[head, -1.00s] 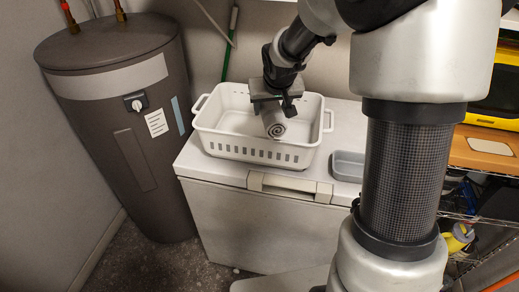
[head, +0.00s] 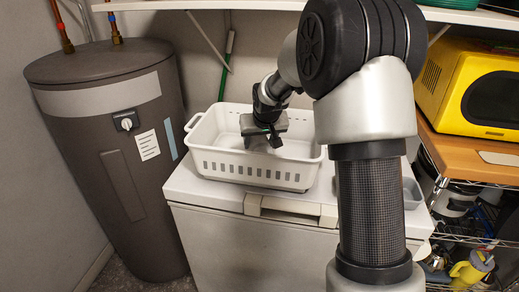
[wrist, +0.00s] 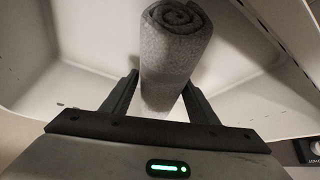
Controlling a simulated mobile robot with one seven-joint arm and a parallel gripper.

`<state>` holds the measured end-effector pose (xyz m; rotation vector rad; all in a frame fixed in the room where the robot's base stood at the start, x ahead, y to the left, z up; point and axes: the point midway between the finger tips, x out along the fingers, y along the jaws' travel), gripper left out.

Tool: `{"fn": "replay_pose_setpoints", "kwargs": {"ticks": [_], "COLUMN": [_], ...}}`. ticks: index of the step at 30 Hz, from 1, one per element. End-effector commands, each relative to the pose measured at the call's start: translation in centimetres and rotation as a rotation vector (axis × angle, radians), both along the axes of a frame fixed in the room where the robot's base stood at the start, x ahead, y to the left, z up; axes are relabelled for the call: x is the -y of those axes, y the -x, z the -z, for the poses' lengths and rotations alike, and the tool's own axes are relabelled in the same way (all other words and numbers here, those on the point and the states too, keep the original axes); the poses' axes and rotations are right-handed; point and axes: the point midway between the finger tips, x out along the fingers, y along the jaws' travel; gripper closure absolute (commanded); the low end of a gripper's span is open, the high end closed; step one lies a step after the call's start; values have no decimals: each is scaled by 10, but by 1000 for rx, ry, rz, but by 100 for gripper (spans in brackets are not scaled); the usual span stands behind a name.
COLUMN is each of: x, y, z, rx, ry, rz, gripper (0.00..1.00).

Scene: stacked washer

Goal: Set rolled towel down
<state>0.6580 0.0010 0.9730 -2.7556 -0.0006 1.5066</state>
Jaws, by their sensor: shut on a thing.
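The rolled grey towel (wrist: 176,50) shows its spiral end in the wrist view and stands out between the fingers. My gripper (wrist: 160,92) is shut on it, with one dark finger on each side. In the head view my gripper (head: 272,139) points down into the white slotted basket (head: 252,167). The towel is hard to make out there, and its lower part is hidden behind the basket's front wall. The wrist view shows the pale basket interior (wrist: 85,85) around the towel. I cannot tell whether the towel touches the basket floor.
The basket stands on a white chest-type appliance (head: 215,205). A small grey tray (head: 411,192) sits right of the basket, partly behind my arm. A dark water heater (head: 110,150) stands at left. A yellow microwave (head: 470,90) is on a wooden-topped rack at right.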

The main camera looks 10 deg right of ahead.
Motion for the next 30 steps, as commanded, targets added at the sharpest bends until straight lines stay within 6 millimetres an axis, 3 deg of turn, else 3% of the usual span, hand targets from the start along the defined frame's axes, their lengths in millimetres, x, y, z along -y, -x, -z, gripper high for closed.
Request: {"fn": "replay_pose_setpoints", "kwargs": {"ticks": [4, 17, 18, 20, 30], "x": [0, 0, 0, 0, 0], "y": [0, 0, 0, 0, 0], "z": [20, 26, 24, 24, 21], "rx": [0, 2, 1, 1, 1], "ry": [1, 0, 0, 0, 0], "rz": [0, 0, 0, 0, 0], "gripper": [71, 71, 40, 29, 28]}}
